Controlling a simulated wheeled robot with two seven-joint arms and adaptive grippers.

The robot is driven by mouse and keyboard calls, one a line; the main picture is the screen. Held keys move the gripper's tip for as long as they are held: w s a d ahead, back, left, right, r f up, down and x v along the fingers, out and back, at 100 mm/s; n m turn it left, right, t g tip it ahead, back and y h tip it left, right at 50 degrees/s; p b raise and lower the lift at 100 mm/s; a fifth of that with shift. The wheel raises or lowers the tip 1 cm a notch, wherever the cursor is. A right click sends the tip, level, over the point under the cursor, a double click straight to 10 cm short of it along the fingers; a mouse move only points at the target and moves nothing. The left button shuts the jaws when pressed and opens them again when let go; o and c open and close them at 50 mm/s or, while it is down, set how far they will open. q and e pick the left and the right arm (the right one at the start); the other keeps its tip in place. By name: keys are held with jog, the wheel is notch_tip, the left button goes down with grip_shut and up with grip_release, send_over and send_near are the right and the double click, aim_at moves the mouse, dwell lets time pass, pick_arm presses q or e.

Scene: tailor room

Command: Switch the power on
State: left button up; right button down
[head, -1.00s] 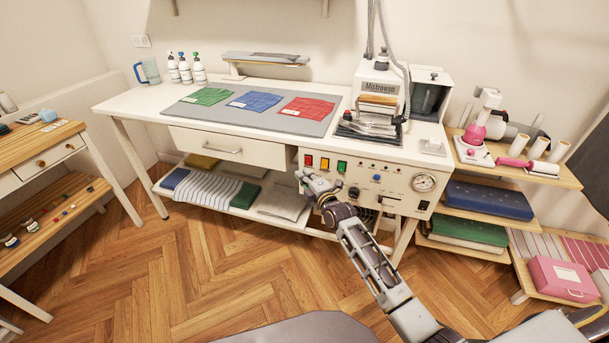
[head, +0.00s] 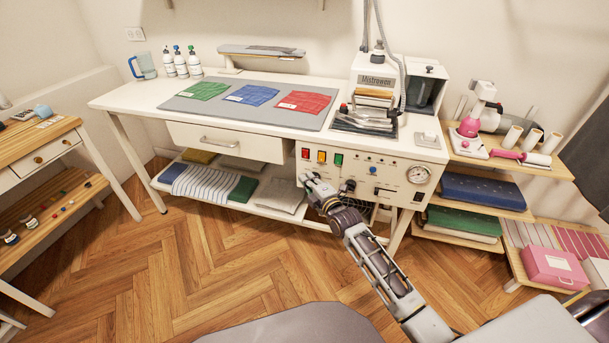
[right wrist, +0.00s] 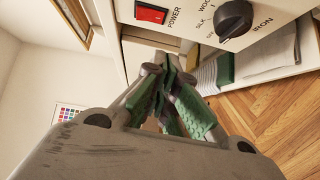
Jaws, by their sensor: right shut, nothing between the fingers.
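The red power switch (head: 305,153) is at the left end of the white control panel (head: 396,165) under the ironing table. My right gripper (head: 307,179) is shut and empty, just below the switch at the panel's left lower part. In the right wrist view its green-padded fingers (right wrist: 165,66) are together, apart from the switch. My left gripper is not in view.
A yellow switch (head: 321,156) and a green switch (head: 338,160) are right of the red one. A black IRON knob (right wrist: 235,18) is close by. The drawer (head: 225,142) is left of the panel. Folded cloth lies on the shelf below. The floor in front is clear.

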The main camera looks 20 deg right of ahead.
pick_arm(q)
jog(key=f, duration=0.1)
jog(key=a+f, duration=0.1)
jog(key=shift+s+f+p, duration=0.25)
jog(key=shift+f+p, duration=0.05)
jog(key=shift+p, duration=0.05)
pick_arm(e)
jog(key=v, duration=0.5)
jog(key=shift+s+f, duration=0.1)
jog(key=shift+f, duration=0.25)
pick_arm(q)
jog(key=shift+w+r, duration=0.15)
